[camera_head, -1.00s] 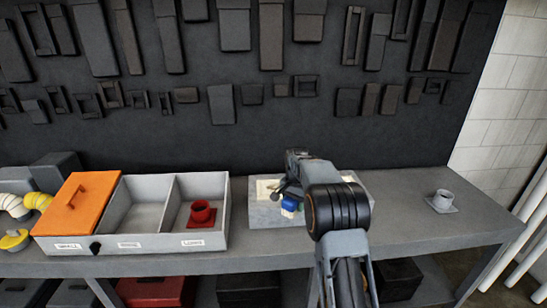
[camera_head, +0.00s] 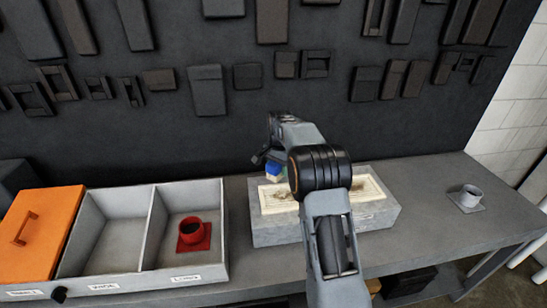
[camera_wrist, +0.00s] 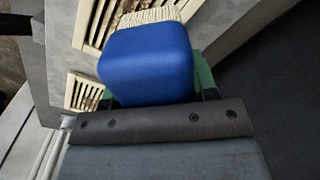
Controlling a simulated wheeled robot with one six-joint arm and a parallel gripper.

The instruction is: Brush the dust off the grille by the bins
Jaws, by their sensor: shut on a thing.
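My gripper (camera_head: 270,162) is shut on a brush with a blue block handle (camera_head: 273,168); the brush also shows in the wrist view (camera_wrist: 147,62), its cream bristles (camera_wrist: 150,14) pointing away from the gripper. Cream slotted grilles lie on a grey block: one at the left (camera_head: 274,201), nearer the bins, and one at the right (camera_head: 366,190), partly behind my arm. In the wrist view, brown dust lies on the larger grille (camera_wrist: 92,22) beside the bristles. A smaller grille part (camera_wrist: 82,95) shows at left. I cannot tell whether the bristles touch.
The bins (camera_head: 145,276) stand left of the grey block (camera_head: 272,235), with an orange lid (camera_head: 40,235) and two open compartments. A red cup (camera_head: 192,231) is in the right one. A grey cup (camera_head: 469,196) stands at the right. The bench between is clear.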

